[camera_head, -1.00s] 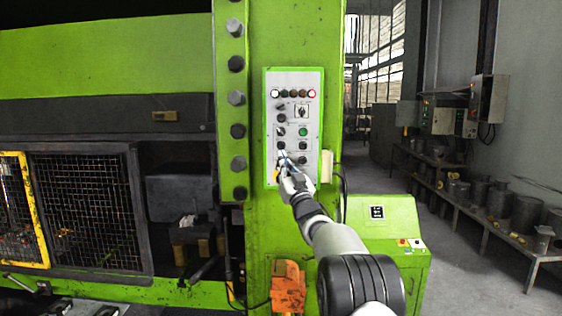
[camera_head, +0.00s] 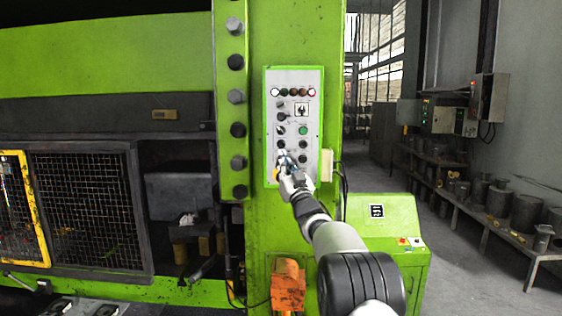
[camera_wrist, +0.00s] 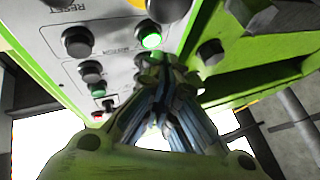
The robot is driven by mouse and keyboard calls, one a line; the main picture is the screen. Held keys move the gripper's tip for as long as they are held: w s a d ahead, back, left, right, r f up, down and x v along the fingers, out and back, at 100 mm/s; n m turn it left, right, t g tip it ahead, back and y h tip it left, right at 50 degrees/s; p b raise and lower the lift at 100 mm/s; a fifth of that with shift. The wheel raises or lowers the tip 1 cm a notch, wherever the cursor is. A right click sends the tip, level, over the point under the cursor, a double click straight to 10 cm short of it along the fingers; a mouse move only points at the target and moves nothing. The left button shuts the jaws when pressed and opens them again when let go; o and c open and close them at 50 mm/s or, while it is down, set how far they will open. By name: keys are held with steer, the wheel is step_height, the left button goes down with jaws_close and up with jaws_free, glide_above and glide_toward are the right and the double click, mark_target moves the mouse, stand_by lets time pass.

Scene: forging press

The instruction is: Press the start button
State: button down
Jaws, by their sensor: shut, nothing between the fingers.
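The control panel (camera_head: 292,105) is a light grey plate on the green press column, with lamps on top and several buttons and knobs below. A green button (camera_head: 303,131) sits on its right side; its label is too small to read. My gripper (camera_head: 283,158) is in front of the panel's lower part, below and left of that button, covering some controls. In the wrist view the shut, empty fingers (camera_wrist: 165,72) point at the panel, close to a lit green button (camera_wrist: 150,39). I cannot tell whether they touch anything.
A black button (camera_wrist: 77,41) beside upside-down RESET lettering shows in the wrist view. A pale box (camera_head: 326,166) sticks out at the panel's lower right. An orange pedal-like housing (camera_head: 287,285) and a green cabinet (camera_head: 380,215) stand below. The aisle at right is open floor.

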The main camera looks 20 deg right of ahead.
steer(key=shift+w, duration=0.1)
steer(key=shift+w+d, duration=0.2)
steer(key=shift+w, duration=0.15)
steer(key=shift+w+d+p, duration=0.15)
steer(key=shift+w+p, duration=0.2)
steer(key=shift+p, duration=0.35)
stand_by(0.4)
steer(key=shift+s+f+b, duration=0.1)
steer(key=shift+s+b, duration=0.1)
steer(key=shift+b, duration=0.4)
steer(key=shift+s+a+b, duration=0.35)
steer(key=shift+s+b, duration=0.2)
steer(key=shift+b, duration=0.4)
